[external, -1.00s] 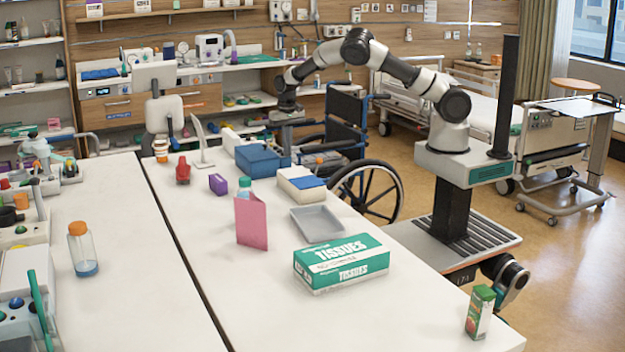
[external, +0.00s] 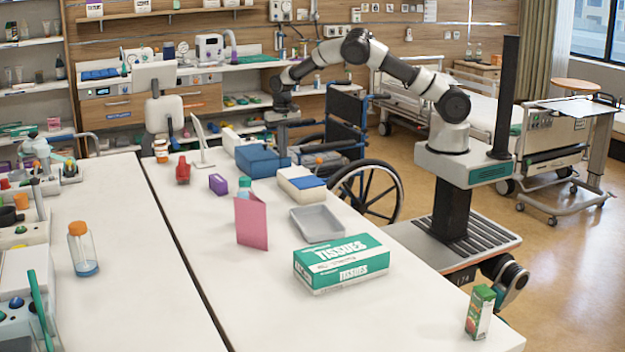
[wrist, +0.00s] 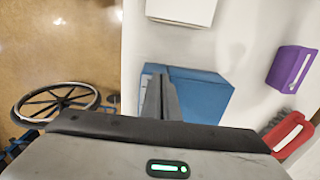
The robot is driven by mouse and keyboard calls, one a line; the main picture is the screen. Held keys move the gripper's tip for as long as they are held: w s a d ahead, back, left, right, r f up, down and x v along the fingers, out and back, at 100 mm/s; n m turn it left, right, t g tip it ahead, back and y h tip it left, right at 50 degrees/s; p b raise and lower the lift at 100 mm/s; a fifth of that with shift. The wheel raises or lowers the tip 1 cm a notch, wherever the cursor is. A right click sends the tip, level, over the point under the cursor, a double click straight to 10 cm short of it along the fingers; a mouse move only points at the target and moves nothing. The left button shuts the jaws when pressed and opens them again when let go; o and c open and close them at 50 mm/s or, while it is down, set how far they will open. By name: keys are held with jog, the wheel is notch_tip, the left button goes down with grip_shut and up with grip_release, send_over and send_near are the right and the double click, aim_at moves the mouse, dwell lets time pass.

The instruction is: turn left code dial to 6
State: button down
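A blue box (external: 256,159) stands on the white table near its far right edge. It also shows in the wrist view (wrist: 205,94). No code dial or number can be made out in either view; the box's side by my fingers is mostly hidden. My gripper (external: 281,140) points down at the right side of the box. In the wrist view, its two dark fingers (wrist: 162,98) lie close together and overlap the left part of the box. They look shut with nothing between them. Whether they touch the box, I cannot tell.
A white box with a blue top (external: 301,183), a purple box (external: 218,184) and a red object (external: 183,170) are near the blue box. A wheelchair (external: 366,190) stands beside the table. A grey tray (external: 317,223) and tissue box (external: 341,264) are nearer.

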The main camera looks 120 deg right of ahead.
jog(key=shift+d, duration=0.1)
dwell(0.3)
jog(key=shift+w+a, duration=0.15)
jog(key=shift+a, duration=0.1)
jog(key=shift+r, duration=0.15)
notch_tip(320, 180, up, 6)
jog(key=p, duration=0.3)
jog(key=shift+a, duration=0.15)
